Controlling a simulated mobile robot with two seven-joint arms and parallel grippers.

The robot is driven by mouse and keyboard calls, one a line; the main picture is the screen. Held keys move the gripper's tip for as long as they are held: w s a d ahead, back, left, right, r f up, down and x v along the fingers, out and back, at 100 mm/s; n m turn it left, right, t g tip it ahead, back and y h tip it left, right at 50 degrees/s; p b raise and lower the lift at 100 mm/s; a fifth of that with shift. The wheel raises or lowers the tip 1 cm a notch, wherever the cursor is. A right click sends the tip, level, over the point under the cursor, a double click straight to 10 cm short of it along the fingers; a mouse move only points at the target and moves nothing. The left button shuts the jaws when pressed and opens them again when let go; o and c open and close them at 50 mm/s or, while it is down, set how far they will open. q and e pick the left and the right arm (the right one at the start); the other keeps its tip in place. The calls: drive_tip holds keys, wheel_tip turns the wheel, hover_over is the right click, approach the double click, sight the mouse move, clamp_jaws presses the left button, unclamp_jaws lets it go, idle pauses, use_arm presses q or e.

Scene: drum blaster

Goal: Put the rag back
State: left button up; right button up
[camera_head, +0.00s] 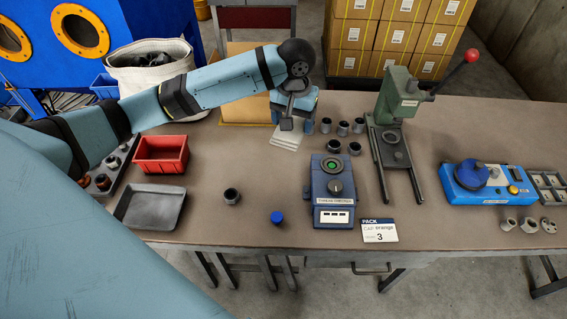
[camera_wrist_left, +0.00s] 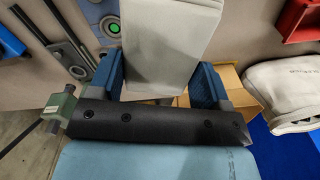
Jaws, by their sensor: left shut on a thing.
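The rag (camera_head: 287,138) is a pale, folded cloth at the back middle of the workbench. In the left wrist view the rag (camera_wrist_left: 172,45) lies between the two blue fingers of my left gripper (camera_wrist_left: 155,82), which is shut on it. In the head view my left gripper (camera_head: 291,118) reaches in from the left and points down, with the rag below it. I cannot tell whether the rag's lower edge touches the bench. My right gripper is not in view.
The brown workbench (camera_head: 240,165) holds a red bin (camera_head: 160,154), a grey tray (camera_head: 150,207), a blue checker (camera_head: 333,190) and a green press (camera_head: 392,115). Several dark cups (camera_head: 342,128) stand right of the rag. Behind are a cardboard box (camera_head: 240,85) and a canvas bag (camera_head: 150,75).

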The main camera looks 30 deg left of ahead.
use_arm(q)
drive_tip(key=w+a+f+n+b, duration=0.4)
drive_tip(key=w+a+f+b, duration=0.35)
drive_tip(key=f+b, duration=0.25)
drive_tip(key=b, duration=0.3)
hover_over(281, 171)
wheel_tip(281, 171, down, 15)
drive_tip(key=shift+a, duration=0.1)
wheel_tip(281, 171, down, 4)
drive_tip(key=shift+f, duration=0.45)
